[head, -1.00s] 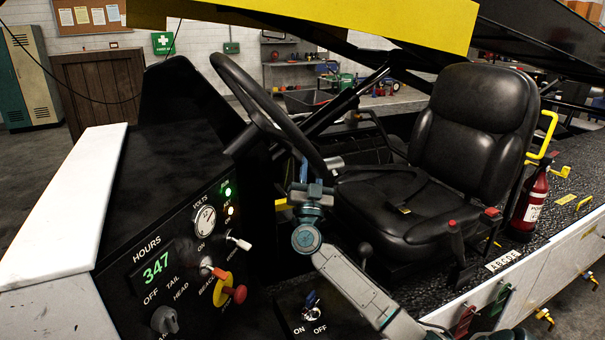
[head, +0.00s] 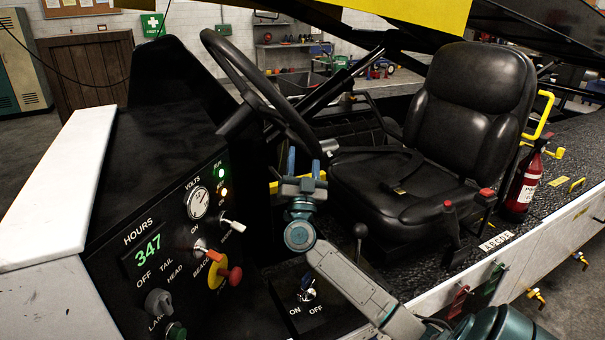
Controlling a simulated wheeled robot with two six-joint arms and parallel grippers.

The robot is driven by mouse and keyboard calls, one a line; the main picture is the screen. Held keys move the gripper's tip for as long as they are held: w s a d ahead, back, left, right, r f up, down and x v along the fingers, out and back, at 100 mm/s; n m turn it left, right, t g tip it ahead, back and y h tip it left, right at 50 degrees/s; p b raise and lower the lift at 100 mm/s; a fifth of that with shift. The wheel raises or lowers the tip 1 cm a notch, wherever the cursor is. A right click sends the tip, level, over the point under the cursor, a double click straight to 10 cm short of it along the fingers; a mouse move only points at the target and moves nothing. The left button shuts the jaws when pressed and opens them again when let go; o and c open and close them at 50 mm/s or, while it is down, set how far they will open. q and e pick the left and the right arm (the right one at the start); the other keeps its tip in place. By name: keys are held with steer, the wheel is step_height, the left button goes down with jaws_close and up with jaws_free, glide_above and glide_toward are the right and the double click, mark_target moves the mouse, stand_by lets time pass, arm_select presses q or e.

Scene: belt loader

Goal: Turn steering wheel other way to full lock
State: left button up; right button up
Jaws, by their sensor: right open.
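The black steering wheel (head: 298,125) stands tilted and nearly edge-on above the dash, left of the seat. My right gripper (head: 304,163) is just below the lower, near end of its rim. Its two blue fingers point up and are spread apart, with nothing seen held between them. The fingertips are close to the rim; I cannot tell whether they touch it or lie on either side of it. The wheel's hub and far side are partly hidden by the rim. My left gripper is out of view.
A black control panel (head: 150,205) with knobs, a gauge and a red button (head: 235,274) is at left. The black seat (head: 467,130) is at right, with a lever (head: 360,232) before it. A fire extinguisher (head: 524,185) stands beyond. Little free room surrounds the wheel.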

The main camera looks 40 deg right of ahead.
steer(key=s+a, duration=0.6)
steer(key=shift+w, duration=0.1)
stand_by(0.5)
